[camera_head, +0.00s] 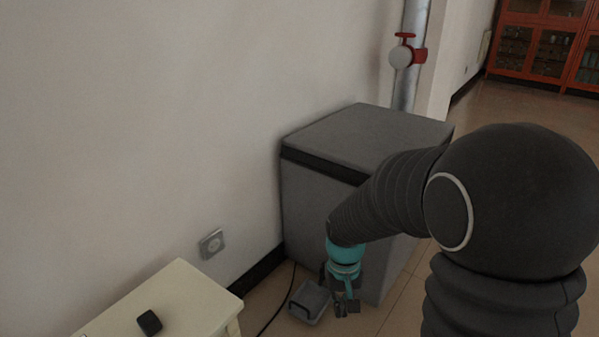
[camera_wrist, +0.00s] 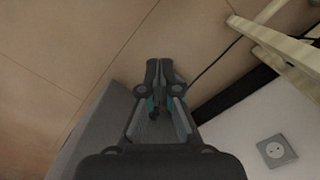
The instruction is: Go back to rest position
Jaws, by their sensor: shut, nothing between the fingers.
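My gripper (camera_head: 346,308) hangs low at the end of my dark arm in the head view, in front of the grey box-shaped cabinet. Its fingers point down toward the floor, close to the grey tray-like object. In the wrist view my gripper (camera_wrist: 166,68) has its fingertips together in the middle of the picture, with tiled floor beyond them. Nothing shows between the fingertips.
A grey cabinet (camera_head: 360,135) stands against the wall. A small grey tray-like object (camera_head: 309,301) lies on the floor. A cream table (camera_head: 190,300) bears a black object (camera_head: 149,322). A wall socket (camera_head: 212,244) and a pipe with a red valve (camera_head: 405,52) are nearby.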

